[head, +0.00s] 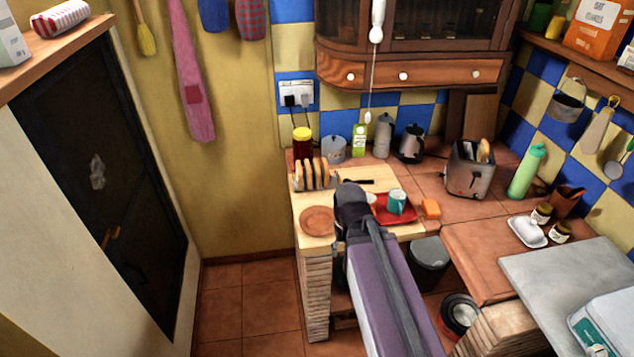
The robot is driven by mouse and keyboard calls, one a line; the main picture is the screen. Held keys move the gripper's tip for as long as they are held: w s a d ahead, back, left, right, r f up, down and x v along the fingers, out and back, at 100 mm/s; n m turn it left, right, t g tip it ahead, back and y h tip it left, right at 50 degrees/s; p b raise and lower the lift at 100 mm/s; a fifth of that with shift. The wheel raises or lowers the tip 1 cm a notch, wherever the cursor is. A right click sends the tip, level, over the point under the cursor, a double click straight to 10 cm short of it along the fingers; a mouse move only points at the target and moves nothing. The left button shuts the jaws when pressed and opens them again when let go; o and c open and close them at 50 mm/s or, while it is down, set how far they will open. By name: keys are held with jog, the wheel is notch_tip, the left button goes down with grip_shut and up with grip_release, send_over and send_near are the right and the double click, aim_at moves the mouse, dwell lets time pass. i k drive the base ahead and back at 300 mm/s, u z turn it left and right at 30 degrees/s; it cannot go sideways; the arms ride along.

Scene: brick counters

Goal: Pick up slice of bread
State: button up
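Several slices of bread (317,173) stand upright in a row, apparently in a rack, on the wooden board (283,208) at the far left of the counter. Another bread slice (484,150) appears to stick up from the toaster (469,172) on the right. The dark end of my arm, with my gripper (351,197), is in front of the board, a little right of and nearer than the bread row. Its fingers are hidden or too dark to make out, so I cannot tell whether it holds anything.
A round brown plate (317,220) lies left of my gripper. A red tray (404,214) with a teal mug (396,202) is just right of it.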

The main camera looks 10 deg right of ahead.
aim_at(483, 149)
jog(key=k, duration=0.65)
jog(key=z, duration=0.4)
jog(key=i, duration=0.5)
jog(key=z, duration=0.6)
jog(key=i, duration=0.7)
jog(key=z, duration=0.1)
